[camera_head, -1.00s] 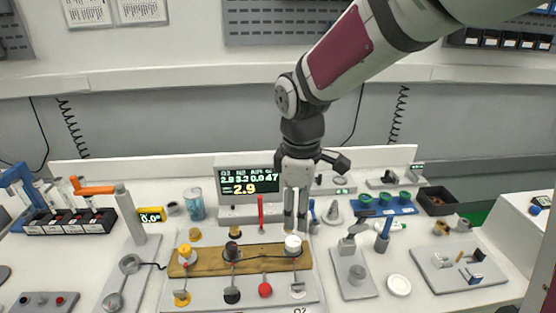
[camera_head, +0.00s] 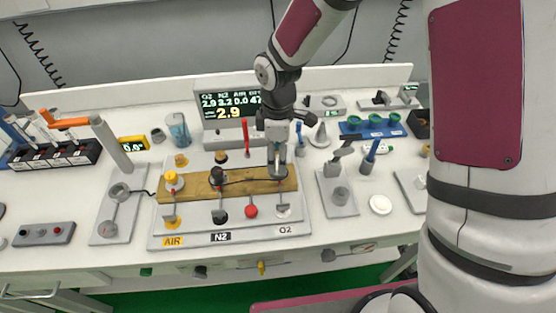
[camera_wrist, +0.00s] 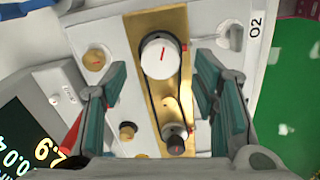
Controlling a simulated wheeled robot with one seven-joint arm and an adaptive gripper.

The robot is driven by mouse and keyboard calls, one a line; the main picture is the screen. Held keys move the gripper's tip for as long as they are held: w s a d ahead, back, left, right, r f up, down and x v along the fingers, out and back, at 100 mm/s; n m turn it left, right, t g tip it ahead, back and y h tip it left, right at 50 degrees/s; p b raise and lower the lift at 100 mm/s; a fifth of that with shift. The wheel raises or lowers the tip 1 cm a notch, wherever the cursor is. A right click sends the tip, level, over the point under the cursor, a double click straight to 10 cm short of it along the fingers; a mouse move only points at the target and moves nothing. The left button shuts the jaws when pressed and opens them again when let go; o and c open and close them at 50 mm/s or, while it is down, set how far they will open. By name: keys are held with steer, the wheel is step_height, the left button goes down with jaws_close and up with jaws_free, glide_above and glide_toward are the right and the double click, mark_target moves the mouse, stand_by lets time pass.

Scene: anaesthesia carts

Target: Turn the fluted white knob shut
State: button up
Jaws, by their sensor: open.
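The white knob (camera_wrist: 160,55) sits on the brass bar (camera_wrist: 140,30), with a red mark on its top. In the wrist view it lies between the two fingers of my gripper (camera_wrist: 160,72), which is open, with a gap on both sides. In the head view my gripper (camera_head: 277,165) points down over the right end of the brass bar (camera_head: 240,184), at the O2 column, and hides most of the white knob. The black knob (camera_head: 217,175) and the yellow knob (camera_head: 173,179) stand farther left on the bar.
The display (camera_head: 230,108) stands behind the panel and reads 2.9. A red upright rod (camera_head: 246,137) stands just left of my gripper. A grey stand (camera_head: 338,190) is to the right.

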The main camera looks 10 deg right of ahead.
steer(key=shift+f, duration=1.4)
steer(key=c, duration=1.2)
steer(key=shift+o, duration=0.2)
steer(key=m, duration=0.3)
steer(key=shift+m, duration=0.4)
steer(key=m, duration=0.3)
steer(key=shift+m, duration=0.3)
steer(key=m, duration=0.6)
steer(key=shift+p, duration=0.4)
steer(key=shift+m, duration=0.4)
